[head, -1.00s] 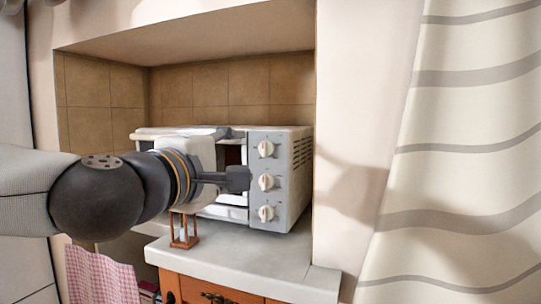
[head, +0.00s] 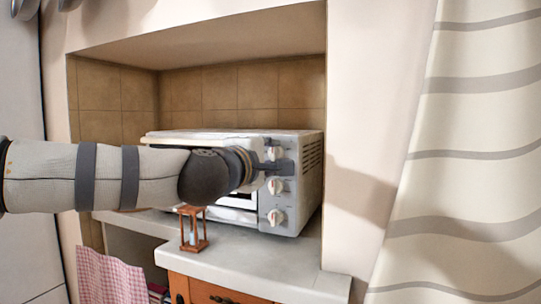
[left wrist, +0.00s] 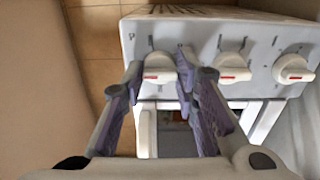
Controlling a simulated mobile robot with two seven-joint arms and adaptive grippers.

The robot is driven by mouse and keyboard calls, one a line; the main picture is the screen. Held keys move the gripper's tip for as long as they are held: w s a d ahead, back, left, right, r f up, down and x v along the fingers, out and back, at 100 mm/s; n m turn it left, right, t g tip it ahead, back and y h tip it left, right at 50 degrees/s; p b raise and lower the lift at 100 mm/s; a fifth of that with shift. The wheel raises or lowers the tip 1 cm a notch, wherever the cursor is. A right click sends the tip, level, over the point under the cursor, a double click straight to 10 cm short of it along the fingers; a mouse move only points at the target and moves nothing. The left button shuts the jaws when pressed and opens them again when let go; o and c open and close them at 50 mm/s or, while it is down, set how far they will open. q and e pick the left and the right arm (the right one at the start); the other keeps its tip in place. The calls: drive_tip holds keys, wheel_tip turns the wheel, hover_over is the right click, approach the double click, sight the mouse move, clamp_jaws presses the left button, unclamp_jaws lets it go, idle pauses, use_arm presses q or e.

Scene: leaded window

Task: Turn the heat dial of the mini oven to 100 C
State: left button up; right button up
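The mini oven (head: 312,185) is white and stands on the counter in a tiled alcove. Its front panel has a column of three white dials with red marks. In the head view, my left gripper (head: 277,157) is at the top dial (head: 276,153), in front of part of the panel. In the left wrist view, the fingers of the left gripper (left wrist: 158,68) are open on either side of this dial (left wrist: 155,70). I cannot tell whether they touch it. The middle dial (left wrist: 234,68) and bottom dial (left wrist: 292,68) are clear of the gripper. Dial markings are too small to read.
A small wooden hourglass (head: 193,230) stands on the counter (head: 255,262) in front of the oven, below my left arm. A wall (head: 350,150) and striped curtain (head: 455,180) are to the right. A pink checked cloth (head: 108,280) hangs at lower left.

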use_arm(q)
clamp_jaws()
drive_tip(key=shift+s+r+m+p, duration=0.1)
drive_tip(key=shift+r+m+p, duration=0.25)
drive_tip(key=shift+m+p, duration=0.6)
drive_tip(key=m+p, duration=0.1)
drive_tip(key=m, duration=0.3)
drive_tip(key=shift+p, duration=0.4)
drive_tip(key=m+p, duration=0.1)
drive_tip(key=m, duration=0.3)
drive_tip(key=shift+p, duration=0.35)
drive_tip(key=shift+f+m+p, duration=0.2)
drive_tip(key=shift+m+p, duration=0.35)
drive_tip(key=shift+m, duration=1.4)
use_arm(e)
drive_tip(key=w+r+t, duration=0.2)
drive_tip(key=w+r, duration=0.5)
drive_tip(key=shift+r+t, duration=0.25)
drive_tip(key=shift+t, duration=0.15)
use_arm(q)
drive_tip(key=shift+f, duration=0.1)
